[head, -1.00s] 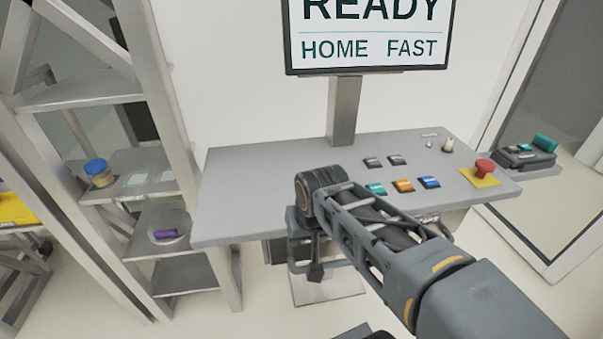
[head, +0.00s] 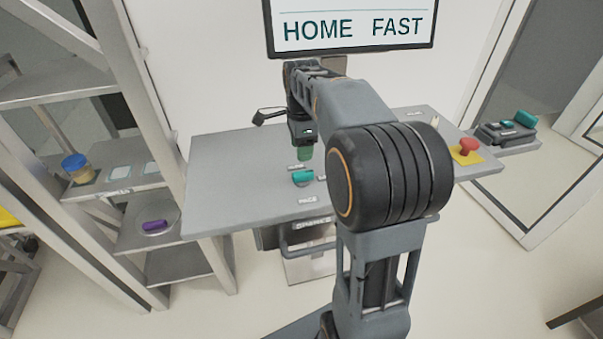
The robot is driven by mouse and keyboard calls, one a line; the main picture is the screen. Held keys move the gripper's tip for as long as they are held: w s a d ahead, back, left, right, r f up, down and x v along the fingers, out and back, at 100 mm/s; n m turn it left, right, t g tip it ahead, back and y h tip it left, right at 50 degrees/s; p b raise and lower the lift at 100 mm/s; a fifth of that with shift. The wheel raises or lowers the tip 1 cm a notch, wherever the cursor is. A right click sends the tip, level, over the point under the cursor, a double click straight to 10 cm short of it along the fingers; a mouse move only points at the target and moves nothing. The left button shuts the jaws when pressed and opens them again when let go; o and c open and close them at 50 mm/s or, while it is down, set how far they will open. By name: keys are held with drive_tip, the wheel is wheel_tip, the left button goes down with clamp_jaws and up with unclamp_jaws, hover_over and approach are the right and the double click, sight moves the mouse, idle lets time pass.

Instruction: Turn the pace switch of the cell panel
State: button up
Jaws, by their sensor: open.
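The cell panel (head: 235,172) is a grey slanted desk top in the middle of the head view. The pace switch (head: 303,177) is a teal knob near its front edge, with a PACE label (head: 308,200) in front of it. My gripper (head: 305,153) points down over the panel, just behind and above the knob in the picture, with a green part at its lower end. The gripper is open and holds nothing I can see. A visible gap separates it from the knob. Small pale marks lie beside the knob. My arm hides the panel's right middle.
The screen (head: 352,29) behind the panel reads HOME FAST. A red mushroom button (head: 467,147) on a yellow plate sits at the panel's right end. A shelf rack (head: 150,115) stands at left. A drawer labelled SPARES (head: 314,223) is under the panel. The panel's left part is clear.

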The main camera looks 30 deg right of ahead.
sight(301, 173)
wheel_tip(301, 173, down, 9)
drive_tip(key=shift+f, duration=0.15)
idle(0.4)
drive_tip(key=c, duration=0.9)
